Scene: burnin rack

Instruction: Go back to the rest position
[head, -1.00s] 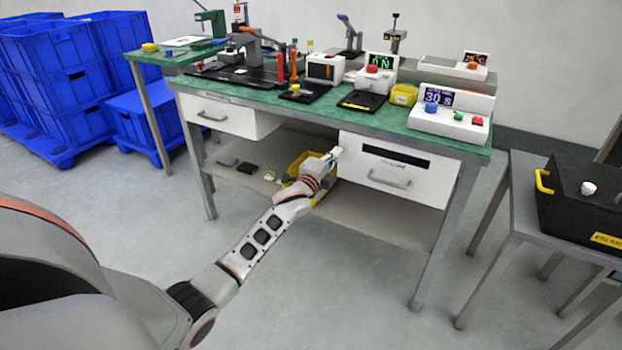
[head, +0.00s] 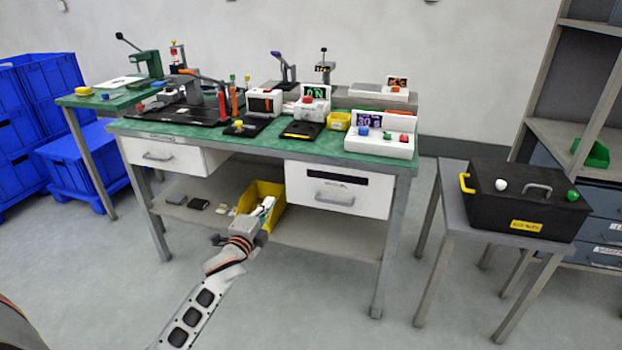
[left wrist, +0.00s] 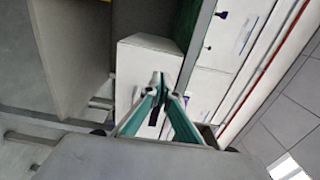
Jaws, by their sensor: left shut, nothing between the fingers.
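My left gripper (head: 266,207) is in front of the workbench, at the height of its lower shelf. Its fingers are shut with nothing between them. In the left wrist view its green-sided fingertips (left wrist: 162,82) meet, with the white drawer front (left wrist: 148,65) behind them. In the head view the gripper overlaps the yellow bin (head: 262,190) on the lower shelf; I cannot tell whether they touch. My right gripper is not in view.
The green-topped workbench (head: 270,153) carries several devices. Its left drawer (head: 165,157) stands partly out. A black case (head: 530,205) sits on a grey side table (head: 452,205) at right. Blue crates (head: 85,165) stand at left. The floor in front is clear.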

